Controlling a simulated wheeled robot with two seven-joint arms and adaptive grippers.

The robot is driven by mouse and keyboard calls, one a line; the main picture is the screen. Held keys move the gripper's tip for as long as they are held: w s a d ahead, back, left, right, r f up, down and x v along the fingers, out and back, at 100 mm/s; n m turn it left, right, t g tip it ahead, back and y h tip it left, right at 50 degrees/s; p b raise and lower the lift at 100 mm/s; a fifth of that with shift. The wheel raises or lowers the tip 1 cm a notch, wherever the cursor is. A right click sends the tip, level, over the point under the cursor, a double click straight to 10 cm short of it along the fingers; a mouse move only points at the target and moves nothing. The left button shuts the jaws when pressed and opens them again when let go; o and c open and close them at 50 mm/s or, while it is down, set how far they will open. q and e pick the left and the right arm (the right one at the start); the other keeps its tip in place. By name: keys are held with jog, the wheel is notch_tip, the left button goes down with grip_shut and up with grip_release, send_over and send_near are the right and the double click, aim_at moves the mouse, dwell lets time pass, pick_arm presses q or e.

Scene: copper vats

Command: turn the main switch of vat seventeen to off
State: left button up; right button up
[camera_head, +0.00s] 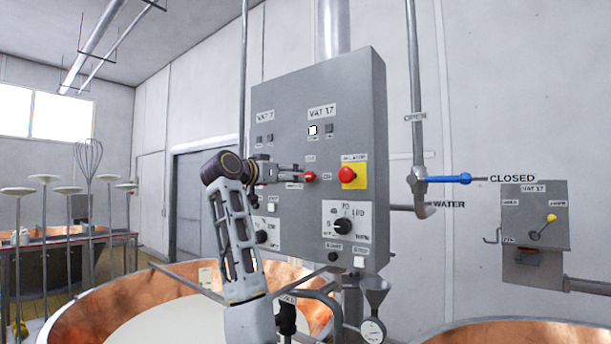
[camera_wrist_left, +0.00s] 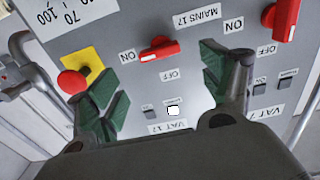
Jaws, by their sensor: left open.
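The main switch of vat seventeen is a red handle (camera_head: 310,177) on the grey control panel (camera_head: 359,110). In the left wrist view, which is upside down, the red handle (camera_wrist_left: 158,50) lies near the MAINS 17 label. Its white-marked end points at the ON label, and OFF is printed to its other side. My left gripper (camera_head: 298,173) is in front of the panel at this switch. In the left wrist view its green-padded fingers (camera_wrist_left: 158,68) are spread, one to each side of the handle. My right gripper is not in view.
A red emergency button (camera_head: 347,175) on a yellow plate sits right of the switch. Another red switch (camera_wrist_left: 283,18) is near the gripper in the left wrist view. A blue valve handle (camera_head: 450,179) is at right.

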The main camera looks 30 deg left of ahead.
aim_at(307, 176)
pick_arm(q)
jog(key=w, duration=0.3)
jog(key=w+p, duration=0.1)
jog(key=w, duration=0.1)
jog(key=w+p, duration=0.1)
jog(key=w, duration=0.2)
jog(key=shift+w+d, duration=0.3)
jog(key=shift+d, duration=0.05)
jog(key=shift+w, duration=0.35)
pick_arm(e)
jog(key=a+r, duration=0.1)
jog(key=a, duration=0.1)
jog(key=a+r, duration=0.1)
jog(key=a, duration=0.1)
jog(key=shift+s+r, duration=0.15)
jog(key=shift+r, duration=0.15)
pick_arm(q)
jog(key=shift+c, duration=0.2)
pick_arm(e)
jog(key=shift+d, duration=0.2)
pick_arm(q)
jog(key=c, duration=1)
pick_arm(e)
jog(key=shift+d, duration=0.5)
